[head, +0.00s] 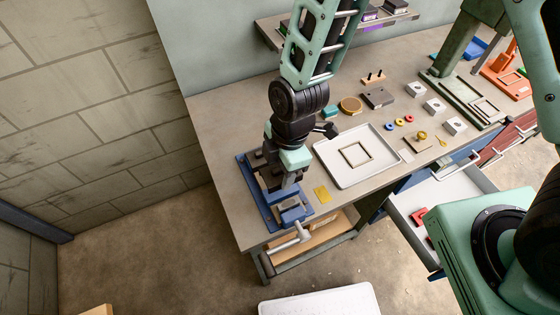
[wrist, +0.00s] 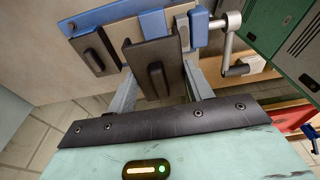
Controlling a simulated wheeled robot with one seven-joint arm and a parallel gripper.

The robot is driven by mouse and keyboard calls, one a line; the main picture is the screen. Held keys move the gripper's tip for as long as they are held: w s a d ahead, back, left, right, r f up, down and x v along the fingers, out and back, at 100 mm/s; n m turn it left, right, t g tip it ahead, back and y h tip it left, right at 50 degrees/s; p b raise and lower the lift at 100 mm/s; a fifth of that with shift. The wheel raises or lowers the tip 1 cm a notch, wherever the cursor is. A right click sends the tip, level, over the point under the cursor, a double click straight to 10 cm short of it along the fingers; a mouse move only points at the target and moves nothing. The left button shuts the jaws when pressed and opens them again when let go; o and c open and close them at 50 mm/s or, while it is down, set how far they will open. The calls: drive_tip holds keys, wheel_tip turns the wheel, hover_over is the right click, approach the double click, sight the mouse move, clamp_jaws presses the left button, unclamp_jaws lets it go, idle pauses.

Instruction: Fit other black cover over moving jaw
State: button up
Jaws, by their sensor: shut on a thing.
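The blue vise (head: 248,190) stands at the table's near left corner, its grey screw handle (head: 288,243) toward the front edge. My gripper (head: 287,183) is right above it, pointing down. In the wrist view my gripper (wrist: 160,88) is shut on a black cover (wrist: 153,53), a dark plate with a raised rib, between its two grey fingers. Another black cover (wrist: 94,49) with a similar rib sits to the left, at the vise's other jaw.
Several small parts and blocks fill the table further right. An open drawer (head: 405,212) sticks out in front. A shelf (head: 268,35) hangs behind.

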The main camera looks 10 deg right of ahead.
drive_tip(key=shift+f+b, duration=2.15)
drive_tip(key=shift+f, duration=0.85)
drive_tip(key=shift+f+b, duration=0.4)
drive_tip(key=shift+b, duration=0.05)
